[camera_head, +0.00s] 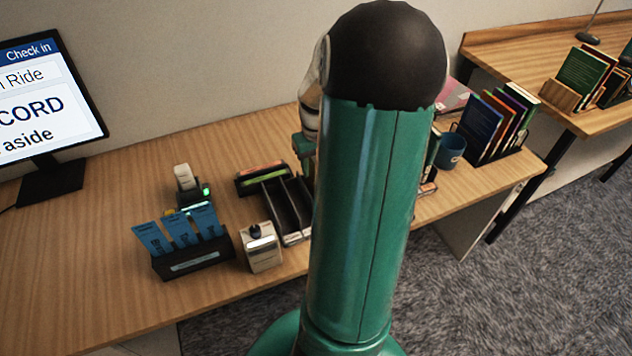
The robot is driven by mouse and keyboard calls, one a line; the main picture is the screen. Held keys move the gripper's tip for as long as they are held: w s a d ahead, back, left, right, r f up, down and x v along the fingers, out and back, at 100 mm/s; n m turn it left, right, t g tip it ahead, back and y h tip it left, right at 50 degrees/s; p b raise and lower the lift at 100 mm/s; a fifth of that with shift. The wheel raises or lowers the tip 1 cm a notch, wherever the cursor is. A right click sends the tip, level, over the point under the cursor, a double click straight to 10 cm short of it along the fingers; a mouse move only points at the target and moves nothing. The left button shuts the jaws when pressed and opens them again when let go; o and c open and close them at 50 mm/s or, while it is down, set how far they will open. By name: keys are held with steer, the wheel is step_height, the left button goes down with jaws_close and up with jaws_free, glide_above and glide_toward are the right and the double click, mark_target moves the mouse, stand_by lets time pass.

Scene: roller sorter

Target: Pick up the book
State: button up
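Several upright books stand in a dark holder at the right end of the near desk, with a blue book (480,124) at their front. More books, with a green book (581,77) in front, stand in a wooden holder on the other desk at the upper right. I cannot tell which book the task means. My large green arm link fills the middle of the view and hides part of the desk. My gripper cannot be made out; it seems hidden behind the arm.
A blue mug (451,151) stands beside the near books. Left of my arm are a black tray (293,212), a white device (261,247), a holder with blue cards (193,260) and a monitor (45,100). The desk (75,270) is clear at front left.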

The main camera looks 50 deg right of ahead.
step_height(320, 180, down, 4)
steer(key=shift+r, duration=0.25)
steer(key=shift+c, duration=0.4)
jaws_close()
steer(key=shift+r, duration=0.2)
